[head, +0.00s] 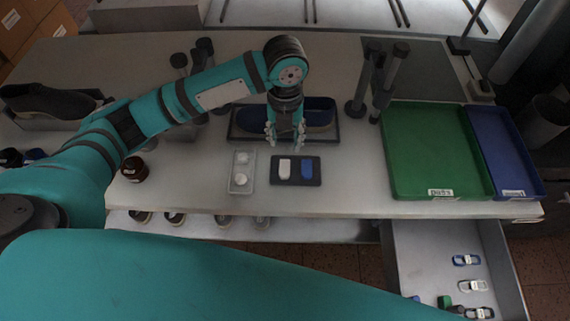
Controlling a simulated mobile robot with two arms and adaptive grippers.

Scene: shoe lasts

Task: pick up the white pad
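The white pad (285,168) lies in the left half of a small dark tray (296,183) on the table. A blue pad (307,167) lies beside it in the same tray. My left gripper (285,139) points down just behind the small tray, over the front of a larger dark tray. Its fingers are spread apart, with nothing seen between them. A gap shows in the picture between the fingertips and the white pad. My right gripper is out of view.
A pale tray (240,186) with white round pieces stands left of the small tray. A larger dark tray (240,137) holding a blue item is behind. Green (427,150) and blue (502,150) trays stand right. Dark posts (385,80) rise behind. An open drawer (436,262) is below.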

